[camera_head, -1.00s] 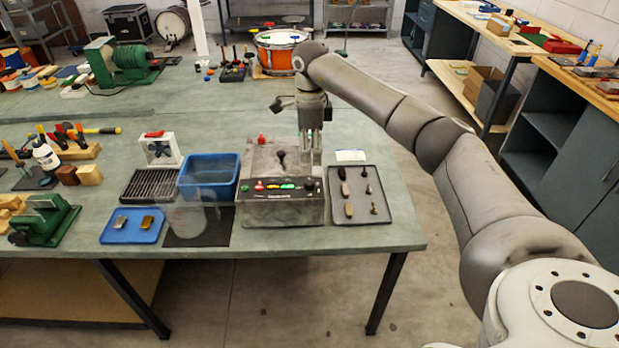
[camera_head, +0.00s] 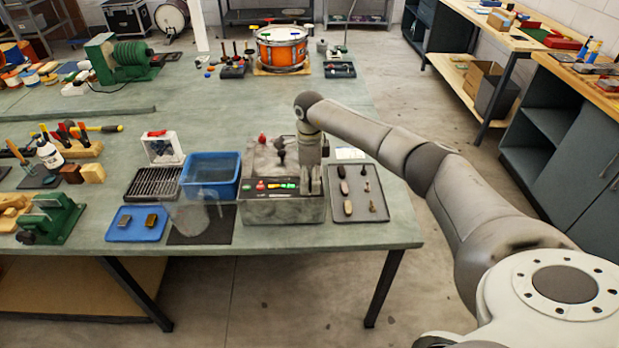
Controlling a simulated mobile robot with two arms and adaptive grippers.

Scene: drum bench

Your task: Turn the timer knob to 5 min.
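The grey machine (camera_head: 284,210) stands near the front edge of the bench, with a control strip along its top front. On the strip are a red knob (camera_head: 260,185) and small green and red-orange marks (camera_head: 283,185). My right gripper (camera_head: 311,186) points down at the right end of this strip, where a dark knob showed earlier. Its fingers now cover that knob, so its setting and any scale are hidden. Whether the fingers touch or grip it cannot be told. My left gripper is out of view.
A dark tray (camera_head: 334,214) with several small parts lies just right of the machine. A blue bin (camera_head: 210,172) and a dark grate (camera_head: 153,184) stand to its left. A black lever (camera_head: 280,146) and red knob (camera_head: 262,139) rise from the machine's top.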

